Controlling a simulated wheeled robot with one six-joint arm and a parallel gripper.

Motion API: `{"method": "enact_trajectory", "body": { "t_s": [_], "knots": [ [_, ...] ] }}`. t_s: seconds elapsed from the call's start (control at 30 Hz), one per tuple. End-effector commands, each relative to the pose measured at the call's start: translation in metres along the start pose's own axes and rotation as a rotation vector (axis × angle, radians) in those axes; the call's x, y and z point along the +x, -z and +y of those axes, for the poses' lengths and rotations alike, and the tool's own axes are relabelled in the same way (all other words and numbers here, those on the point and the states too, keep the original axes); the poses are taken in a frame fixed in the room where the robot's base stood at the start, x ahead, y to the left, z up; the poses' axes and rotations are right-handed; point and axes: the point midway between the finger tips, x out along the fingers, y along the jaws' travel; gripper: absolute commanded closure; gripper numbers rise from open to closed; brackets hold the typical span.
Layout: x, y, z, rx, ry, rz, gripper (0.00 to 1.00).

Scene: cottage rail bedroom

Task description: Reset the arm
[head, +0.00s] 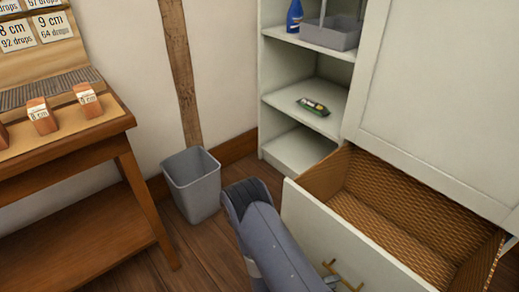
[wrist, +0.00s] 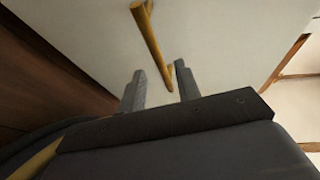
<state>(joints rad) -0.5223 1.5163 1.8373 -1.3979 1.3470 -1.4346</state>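My gripper (wrist: 160,80) is open, its two dark fingers apart. It is at the front of the pulled-out drawer (head: 315,226), close to the brass bar handle (wrist: 148,38). In the wrist view one end of the handle shows between the fingertips, and neither finger is visibly closed on it. In the head view the handle (head: 348,278) shows near the bottom edge, next to the end of my arm. Most of my gripper is hidden there. The drawer is open, with a woven-pattern lining, and looks empty in the part I see.
A grey bin (head: 193,183) stands on the floor left of my arm. A wooden table (head: 128,128) with labelled blocks is at the left.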

Motion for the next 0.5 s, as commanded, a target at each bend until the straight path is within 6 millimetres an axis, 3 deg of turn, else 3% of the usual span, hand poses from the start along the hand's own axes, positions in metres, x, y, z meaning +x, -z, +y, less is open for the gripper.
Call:
{"method": "enact_trajectory", "body": {
  "t_s": [0.2, 0.5],
  "knots": [
    [0.027, 0.001, 0.001, 0.000, 0.001, 0.004, 0.68],
    [0.045, 0.000, 0.000, 0.000, 0.000, 0.000, 0.68]
  ]
}}
